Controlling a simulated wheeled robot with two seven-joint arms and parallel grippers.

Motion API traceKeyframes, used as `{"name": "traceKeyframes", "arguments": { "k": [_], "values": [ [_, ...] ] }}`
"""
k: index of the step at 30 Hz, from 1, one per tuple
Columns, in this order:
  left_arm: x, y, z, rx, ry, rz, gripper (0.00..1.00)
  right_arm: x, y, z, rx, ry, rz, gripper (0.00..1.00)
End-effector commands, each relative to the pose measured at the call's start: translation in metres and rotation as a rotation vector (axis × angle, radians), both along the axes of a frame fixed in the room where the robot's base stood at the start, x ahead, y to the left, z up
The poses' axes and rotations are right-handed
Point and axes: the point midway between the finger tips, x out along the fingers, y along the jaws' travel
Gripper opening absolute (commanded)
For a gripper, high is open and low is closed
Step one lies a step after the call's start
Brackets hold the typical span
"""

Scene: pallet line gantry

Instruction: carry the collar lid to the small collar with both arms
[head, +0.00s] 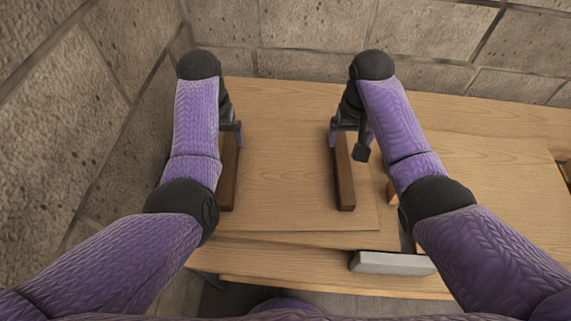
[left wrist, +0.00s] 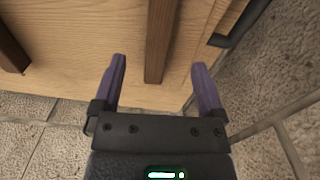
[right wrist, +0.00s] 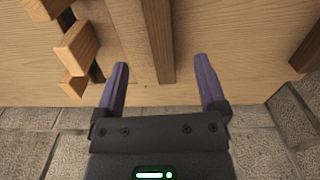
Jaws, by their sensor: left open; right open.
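The collar lid (head: 285,150) looks like a flat light-wood board with two dark wooden battens, lying flat. My left gripper (head: 231,130) is open over the left batten (head: 228,180). In the left wrist view that batten (left wrist: 160,40) shows between the spread purple fingers (left wrist: 158,72), with gaps on both sides. My right gripper (head: 350,130) is open over the right batten (head: 344,180). In the right wrist view this batten (right wrist: 158,40) shows between the fingers (right wrist: 160,72), also with gaps. I cannot tell how far down the fingers reach. I cannot make out the small collar for sure.
A light-wood table (head: 490,190) extends right, with a mostly clear surface. Small wooden blocks (right wrist: 75,48) stand beside the right batten. A grey box-like piece (head: 393,263) sits at the front edge. Stone block walls (head: 310,30) close off the back and left. A dark-edged thing shows at the far right.

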Motion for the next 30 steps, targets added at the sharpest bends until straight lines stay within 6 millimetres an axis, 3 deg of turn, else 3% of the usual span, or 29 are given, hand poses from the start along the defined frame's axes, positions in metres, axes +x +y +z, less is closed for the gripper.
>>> {"name": "traceKeyframes", "arguments": {
  "k": [9,15,27,30],
  "values": [
    [-0.001,0.001,-0.059,0.001,0.006,0.0,0.91,-0.001,0.0,-0.059,0.0,0.005,0.0,0.91],
    [-0.001,0.001,-0.084,0.001,0.004,0.0,0.91,0.0,0.0,-0.084,0.0,0.003,0.0,0.91],
    [-0.001,0.0,-0.091,0.0,0.002,0.001,0.91,-0.001,0.0,-0.091,-0.001,0.0,0.001,0.91],
    [-0.001,0.0,-0.091,0.0,0.002,0.001,0.7,-0.001,0.0,-0.091,0.0,0.0,0.001,0.7]
  ]
}}
